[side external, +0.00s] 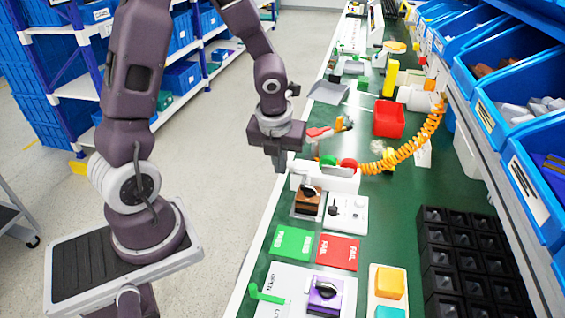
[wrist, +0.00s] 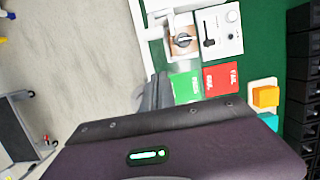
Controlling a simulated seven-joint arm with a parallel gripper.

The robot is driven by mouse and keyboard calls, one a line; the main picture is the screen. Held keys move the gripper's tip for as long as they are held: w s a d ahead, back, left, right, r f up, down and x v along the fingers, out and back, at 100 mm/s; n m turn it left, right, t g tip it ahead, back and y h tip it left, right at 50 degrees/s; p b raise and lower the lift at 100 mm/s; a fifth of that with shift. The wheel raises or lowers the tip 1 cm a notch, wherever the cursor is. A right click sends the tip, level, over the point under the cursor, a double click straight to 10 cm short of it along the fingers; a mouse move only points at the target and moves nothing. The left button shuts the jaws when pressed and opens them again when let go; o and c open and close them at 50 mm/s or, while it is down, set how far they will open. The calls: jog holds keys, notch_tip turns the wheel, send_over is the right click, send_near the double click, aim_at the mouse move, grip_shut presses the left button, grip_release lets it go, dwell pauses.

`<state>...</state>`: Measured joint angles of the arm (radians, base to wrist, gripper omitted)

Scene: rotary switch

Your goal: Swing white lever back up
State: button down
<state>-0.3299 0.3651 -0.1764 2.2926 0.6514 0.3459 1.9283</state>
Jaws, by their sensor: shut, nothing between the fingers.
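My gripper (side external: 279,163) points down, shut and empty, near the table's left edge, behind the switches in the side view. In the wrist view its grey fingers (wrist: 158,90) are close together, left of the green card. A brown box with a dark rotary knob (side external: 308,196) sits on a pale plate; it also shows in the wrist view (wrist: 183,41). Beside it is a white panel (side external: 346,214) with a black lever and a round white knob; it also shows in the wrist view (wrist: 222,42). I cannot make out which part is the white lever. My gripper appears apart from both.
Green (side external: 292,243) and red (side external: 338,252) cards lie in front of the switches. A purple knob box (side external: 325,295) and green lever (side external: 266,294) are nearer. A black bin grid (side external: 465,255) stands at right. A white button box (side external: 325,177) and coiled orange hose (side external: 410,150) are behind.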

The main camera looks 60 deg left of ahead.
jog(key=w+a+f, duration=0.3)
jog(key=f, duration=0.2)
jog(key=shift+w+a+f, duration=0.15)
jog(key=shift+w+a, duration=0.2)
jog(key=shift+a, duration=0.05)
jog(key=shift+a, duration=0.1)
